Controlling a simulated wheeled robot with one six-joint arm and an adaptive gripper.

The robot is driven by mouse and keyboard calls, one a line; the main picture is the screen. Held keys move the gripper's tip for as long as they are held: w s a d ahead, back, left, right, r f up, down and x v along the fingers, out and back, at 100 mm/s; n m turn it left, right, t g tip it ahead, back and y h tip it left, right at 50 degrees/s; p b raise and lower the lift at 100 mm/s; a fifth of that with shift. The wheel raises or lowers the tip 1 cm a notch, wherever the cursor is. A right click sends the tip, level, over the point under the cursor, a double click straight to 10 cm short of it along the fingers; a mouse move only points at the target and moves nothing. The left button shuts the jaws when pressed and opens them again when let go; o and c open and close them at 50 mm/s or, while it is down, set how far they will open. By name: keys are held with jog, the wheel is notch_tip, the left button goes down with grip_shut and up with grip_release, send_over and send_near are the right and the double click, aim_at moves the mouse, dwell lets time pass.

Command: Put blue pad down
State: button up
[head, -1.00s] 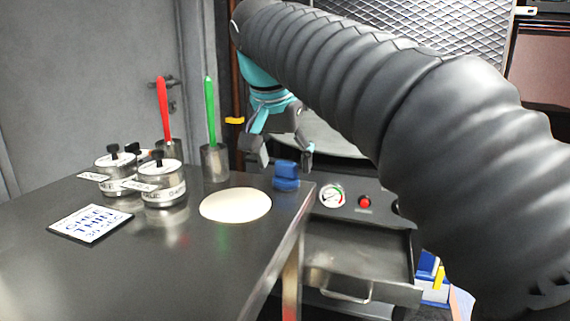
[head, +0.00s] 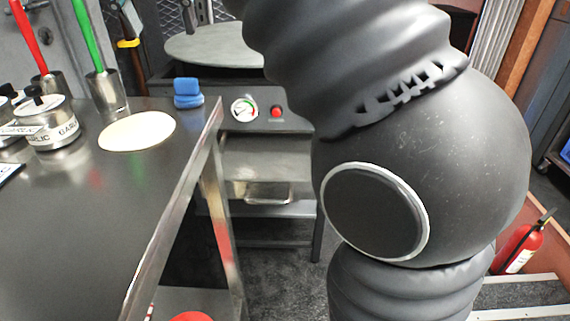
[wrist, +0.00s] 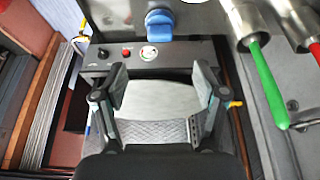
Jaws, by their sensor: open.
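The blue pad (head: 188,93) rests on the far right corner of the dark metal table (head: 75,215), close to its edge. It also shows at the top of the wrist view (wrist: 159,24). My gripper (wrist: 158,78) is open in the wrist view, with nothing between its fingers. The pad lies beyond the fingertips there, apart from them. In the head view my arm covers the right half and my gripper does not show.
A flat dough disc (head: 137,131) lies beside the pad. Metal cups with a green-handled tool (head: 88,35) and a red-handled tool (head: 30,38) stand left. A labelled tin (head: 47,122) is nearer. Behind is a unit with a gauge (head: 244,109) and red button (head: 277,112).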

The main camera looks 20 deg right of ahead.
jog(key=s+d+f+n, duration=0.1)
jog(key=s+d+f, duration=0.4)
jog(key=f, duration=0.6)
jog(key=s+d+f+n+y, duration=0.1)
jog(key=s+d+f, duration=0.4)
jog(key=f, duration=0.6)
jog(key=s+d+f+n+t, duration=0.1)
jog(key=s+d+f, duration=0.5)
jog(key=f, duration=0.5)
jog(key=shift+n, duration=0.4)
jog(key=shift+s+d+f, duration=0.1)
